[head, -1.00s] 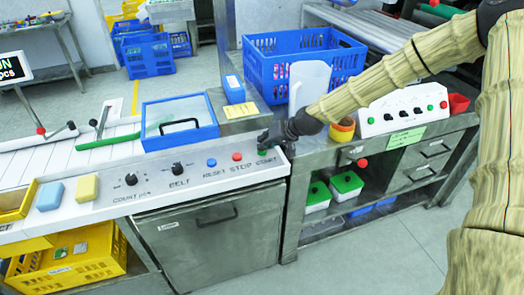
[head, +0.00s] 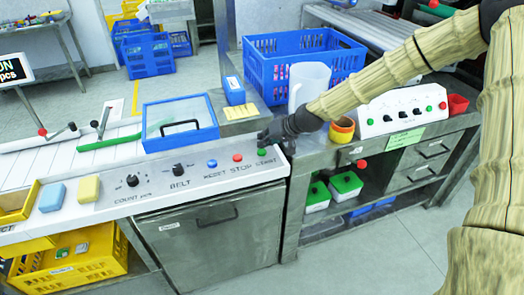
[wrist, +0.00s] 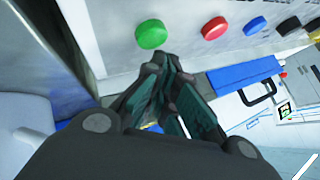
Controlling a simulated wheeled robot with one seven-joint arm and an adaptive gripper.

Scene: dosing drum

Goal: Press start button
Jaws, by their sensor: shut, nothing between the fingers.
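The green start button (head: 262,153) is at the right end of the white control panel, above the START label. My gripper (head: 266,138) is right behind it in the head view, fingers shut and empty. In the wrist view the green button (wrist: 151,34) is just beyond the fingertips (wrist: 168,68), slightly to their left. A small gap seems to separate them; I cannot tell the exact distance.
The red stop button (head: 237,157) and blue reset button (head: 211,163) sit left of the start button. A blue-framed clear lid (head: 181,122) lies behind the panel. A white pitcher (head: 311,80) and blue crate (head: 258,70) stand close behind my wrist.

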